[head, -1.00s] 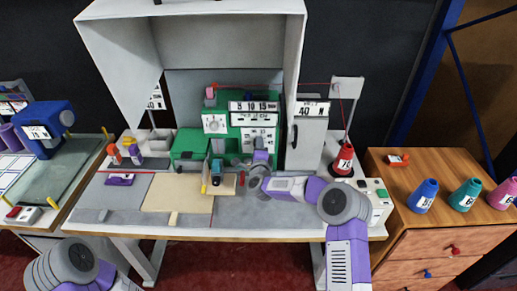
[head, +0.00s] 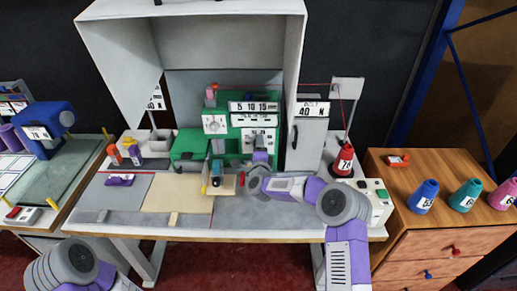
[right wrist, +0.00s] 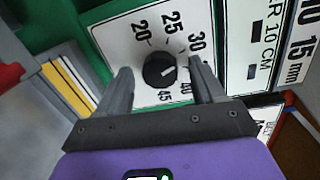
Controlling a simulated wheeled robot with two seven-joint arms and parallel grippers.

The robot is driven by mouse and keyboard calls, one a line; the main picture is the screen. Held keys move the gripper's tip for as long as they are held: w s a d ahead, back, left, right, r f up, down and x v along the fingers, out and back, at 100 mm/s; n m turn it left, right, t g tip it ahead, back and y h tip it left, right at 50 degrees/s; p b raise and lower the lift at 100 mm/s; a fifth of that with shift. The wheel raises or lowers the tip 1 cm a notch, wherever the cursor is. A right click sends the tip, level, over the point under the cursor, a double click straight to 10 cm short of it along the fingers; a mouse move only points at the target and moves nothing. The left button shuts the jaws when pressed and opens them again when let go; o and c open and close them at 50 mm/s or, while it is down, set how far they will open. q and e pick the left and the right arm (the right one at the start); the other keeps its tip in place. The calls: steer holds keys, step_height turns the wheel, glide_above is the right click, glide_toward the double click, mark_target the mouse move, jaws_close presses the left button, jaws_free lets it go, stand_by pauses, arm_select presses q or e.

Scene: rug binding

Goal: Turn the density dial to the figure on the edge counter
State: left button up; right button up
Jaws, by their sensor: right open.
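The density dial is a black round knob (right wrist: 158,70) on a white plate (right wrist: 115,40) with figures 20, 25, 30, 40 and 45. Its white mark points right, between 30 and 40, toward my right finger, which hides part of the scale. My right gripper (right wrist: 161,72) is open, one finger on each side of the knob; contact cannot be told. In the head view my right gripper (head: 260,150) covers most of the dial at the green machine (head: 188,145). A strip (right wrist: 255,35) reading "R 10 CM" with dark squares lies beside the dial plate. My left gripper is out of view.
A second white dial plate (head: 215,124) sits left on the machine. A grey cabinet (head: 306,145) marked 40 N and a red cone (head: 344,160) stand to the right. The grey worktable (head: 280,218) is mostly clear in front.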

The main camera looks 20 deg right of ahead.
steer(key=v, duration=0.7)
steer(key=shift+s+p, duration=0.25)
steer(key=shift+p, duration=0.05)
stand_by(0.3)
